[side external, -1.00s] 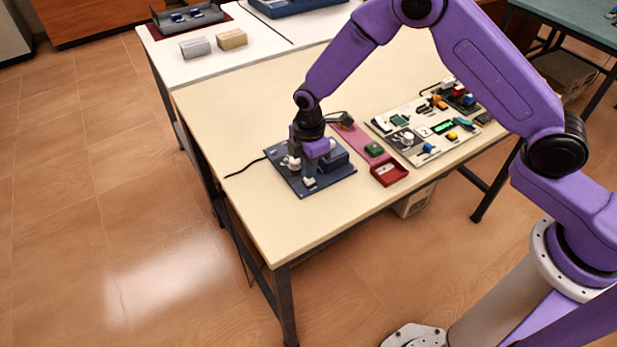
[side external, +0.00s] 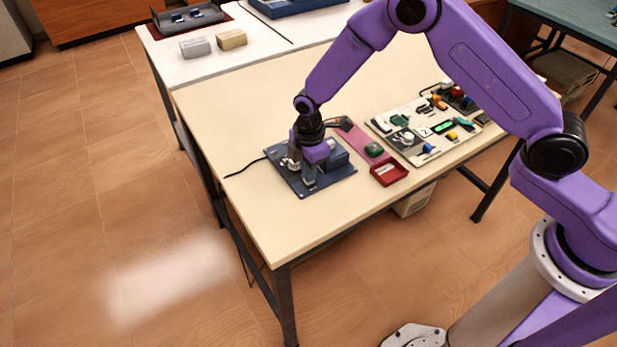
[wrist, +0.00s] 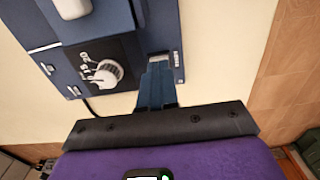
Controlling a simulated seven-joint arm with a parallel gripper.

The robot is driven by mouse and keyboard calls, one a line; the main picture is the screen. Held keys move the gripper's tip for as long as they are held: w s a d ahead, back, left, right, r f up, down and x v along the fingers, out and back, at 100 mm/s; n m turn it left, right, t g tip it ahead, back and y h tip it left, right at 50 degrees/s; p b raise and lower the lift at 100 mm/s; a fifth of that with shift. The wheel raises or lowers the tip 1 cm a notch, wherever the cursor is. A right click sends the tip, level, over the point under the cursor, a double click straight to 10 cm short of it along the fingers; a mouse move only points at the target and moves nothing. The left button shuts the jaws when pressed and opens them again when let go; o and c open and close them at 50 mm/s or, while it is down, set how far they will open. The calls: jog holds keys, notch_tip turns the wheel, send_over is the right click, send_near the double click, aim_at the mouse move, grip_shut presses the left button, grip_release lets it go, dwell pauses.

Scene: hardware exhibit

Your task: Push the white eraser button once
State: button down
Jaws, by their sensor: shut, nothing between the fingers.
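My gripper (side external: 309,182) is shut and empty, pointing down at the front part of the dark blue board (side external: 340,174). Its fingers also show in the wrist view (wrist: 156,80), over the edge region of the same board (wrist: 165,20). In the side view the fingertips cover the spot where a small white button showed earlier, so the button is hidden there. In the wrist view a small pale strip (wrist: 178,59) shows just right of the fingertips; I cannot tell whether it is part of the button. Contact with the button cannot be made out.
A white knob (wrist: 104,74) on a black plate and a white rounded piece (wrist: 72,7) on a blue block stand left of my fingers. A red tray (side external: 388,172) and a board with several parts (side external: 408,150) lie to the right. The table's front left is clear.

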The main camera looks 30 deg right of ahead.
jog(key=shift+f, duration=0.25)
jog(key=shift+r, duration=3.55)
jog(key=shift+s+r, duration=0.15)
jog(key=shift+r, duration=0.05)
jog(key=s+d+r+m, duration=0.1)
jog(key=s+d+r, duration=0.4)
jog(key=s, duration=0.5)
jog(key=s+d+r+m, duration=0.2)
jog(key=s+d+r, duration=0.3)
jog(key=s, duration=0.6)
jog(key=s+d+r+m, duration=0.2)
jog(key=s+d+r, duration=0.2)
jog(key=s, duration=0.7)
jog(key=shift+s+d+r, duration=0.2)
jog(key=shift+d+r, duration=0.2)
jog(key=shift+d, duration=0.8)
